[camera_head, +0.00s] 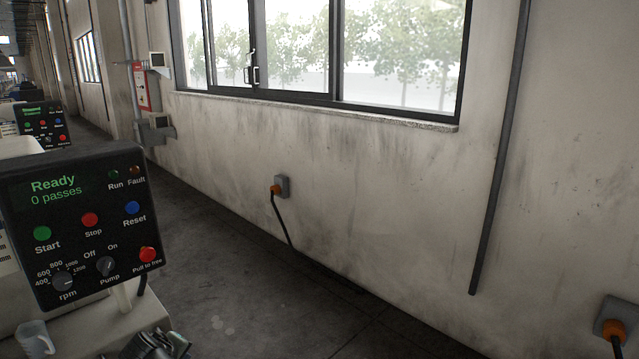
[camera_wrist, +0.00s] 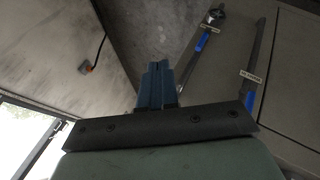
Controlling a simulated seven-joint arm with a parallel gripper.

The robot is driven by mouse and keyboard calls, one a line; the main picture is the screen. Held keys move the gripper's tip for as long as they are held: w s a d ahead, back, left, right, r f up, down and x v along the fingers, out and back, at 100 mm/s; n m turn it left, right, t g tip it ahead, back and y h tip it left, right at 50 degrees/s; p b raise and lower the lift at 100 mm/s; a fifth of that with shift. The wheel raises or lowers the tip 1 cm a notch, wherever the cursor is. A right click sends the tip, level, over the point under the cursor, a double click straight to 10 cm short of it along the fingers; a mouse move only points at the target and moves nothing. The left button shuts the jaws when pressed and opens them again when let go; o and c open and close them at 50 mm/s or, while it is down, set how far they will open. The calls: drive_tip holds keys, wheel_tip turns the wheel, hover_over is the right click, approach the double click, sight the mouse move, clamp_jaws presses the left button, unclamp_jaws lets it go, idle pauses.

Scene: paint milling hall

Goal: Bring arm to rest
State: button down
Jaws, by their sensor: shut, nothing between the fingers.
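My gripper (camera_wrist: 156,70) shows in the wrist view, at the middle of the picture. Its two blue-grey fingers are together with nothing between them. A dark plate crosses the view below them. The fingers hang over or before a grey floor area, apart from the blue-handled tools to the right.
In the head view, a control panel (camera_head: 75,225) reading "Ready, 0 passes" stands left. A wall socket (camera_head: 282,186) holds an orange plug.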

drive_tip(key=s+d+f+m+g+h, duration=0.1)
drive_tip(key=s+d+f+m+g, duration=0.3)
drive_tip(key=d+f, duration=0.9)
drive_tip(key=s+d+f+m+g, duration=0.1)
drive_tip(key=s+d+f+g, duration=0.3)
drive_tip(key=s+d+f, duration=0.8)
drive_tip(key=s+d+f+m+g, duration=0.3)
drive_tip(key=s+d+f, duration=0.5)
drive_tip(key=d, duration=0.5)
drive_tip(key=s+d+f+m+g, duration=0.3)
drive_tip(key=s+d+f+m, duration=0.1)
drive_tip(key=s+d+f, duration=0.4)
drive_tip(key=shift+s+d+f+g+y, duration=0.35)
drive_tip(key=shift+d+f, duration=0.85)
drive_tip(key=shift+d, duration=1.2)
drive_tip(key=c, duration=1.8)
unclamp_jaws()
drive_tip(key=shift+c, duration=0.2)
